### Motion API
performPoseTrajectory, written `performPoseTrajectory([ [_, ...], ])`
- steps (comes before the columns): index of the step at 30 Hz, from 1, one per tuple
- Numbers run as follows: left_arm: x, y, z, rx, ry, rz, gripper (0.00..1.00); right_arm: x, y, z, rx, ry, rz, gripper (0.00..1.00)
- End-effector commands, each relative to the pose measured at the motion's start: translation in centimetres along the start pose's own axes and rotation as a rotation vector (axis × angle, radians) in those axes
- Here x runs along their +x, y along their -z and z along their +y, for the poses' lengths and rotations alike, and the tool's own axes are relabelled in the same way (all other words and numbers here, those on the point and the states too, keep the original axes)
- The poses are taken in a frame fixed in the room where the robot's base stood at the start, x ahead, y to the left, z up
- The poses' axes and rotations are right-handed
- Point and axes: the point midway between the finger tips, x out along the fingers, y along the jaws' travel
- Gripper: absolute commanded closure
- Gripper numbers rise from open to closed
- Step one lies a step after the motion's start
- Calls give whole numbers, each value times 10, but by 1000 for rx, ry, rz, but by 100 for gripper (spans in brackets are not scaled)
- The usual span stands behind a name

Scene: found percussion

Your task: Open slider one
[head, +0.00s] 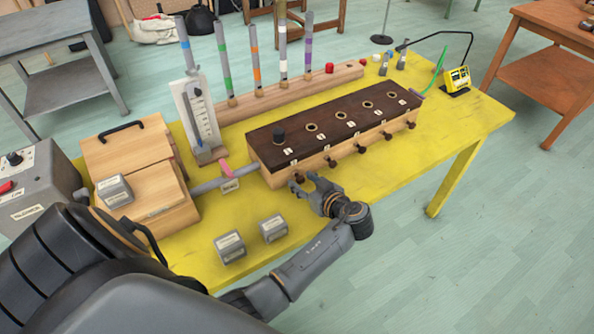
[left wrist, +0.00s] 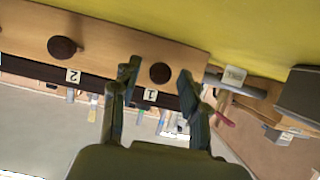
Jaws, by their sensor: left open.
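The long box with a dark top and light wooden sides (head: 335,135) stands on the yellow table. A row of dark round knobs runs along its front, by number labels. The knob of slider one (head: 298,179) is at the left end. My left gripper (head: 304,187) is open right at this knob. In the left wrist view, which is upside down, the slider one knob (left wrist: 160,73) shows between the two open fingers (left wrist: 158,82), above label 1. I cannot tell whether the fingers touch it. The slider two knob (left wrist: 63,47) is to its left. My right gripper is not in view.
A grey pipe with a pink lever (head: 225,170) joins the box's left end to a wooden bellows-like box (head: 165,205). Grey labelled blocks (head: 273,228) lie near the table's front edge. Several coloured-banded tubes (head: 256,60) stand behind. The table's right front (head: 440,135) is clear.

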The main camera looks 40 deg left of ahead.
Motion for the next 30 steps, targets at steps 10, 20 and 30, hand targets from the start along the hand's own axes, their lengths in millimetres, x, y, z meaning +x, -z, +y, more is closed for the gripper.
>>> performPoseTrajectory([
  [10,-2,-3,-1,-1,0,0,55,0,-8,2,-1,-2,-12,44],
  [20,-2,-2,-1,0,0,0,100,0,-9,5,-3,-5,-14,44],
  [30,-20,-14,0,-1,-2,-2,100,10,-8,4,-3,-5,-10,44],
])
